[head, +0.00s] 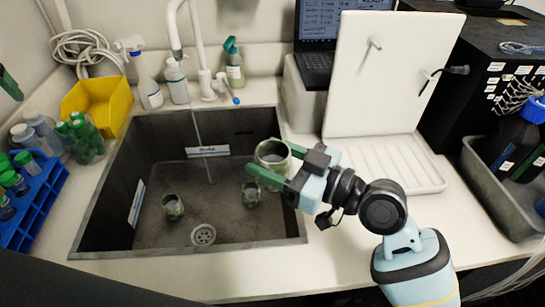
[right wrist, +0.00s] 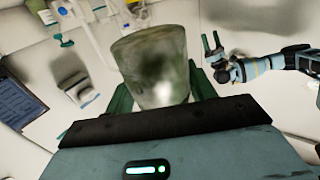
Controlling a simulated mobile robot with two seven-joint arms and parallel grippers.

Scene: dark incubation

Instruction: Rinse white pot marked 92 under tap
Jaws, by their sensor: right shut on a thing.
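My right gripper (head: 268,160) is shut on a pale, green-stained pot (head: 272,153), holding it over the sink's right edge. The pot fills the middle of the right wrist view (right wrist: 152,65), between the green fingers; I cannot read a number on it. Two similar small stained pots stand on the sink floor, one at left (head: 173,206) and one nearer the middle (head: 250,194). A green fingertip shows at the head view's left edge. My left gripper (right wrist: 213,46) looks open and empty in the right wrist view.
The dark sink (head: 150,168) has a drain (head: 203,235) in its floor. Spray and soap bottles (head: 149,82) stand behind it. A yellow bin (head: 97,100) and blue tube rack (head: 30,190) are at left. A white drying rack (head: 395,165) stands at right.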

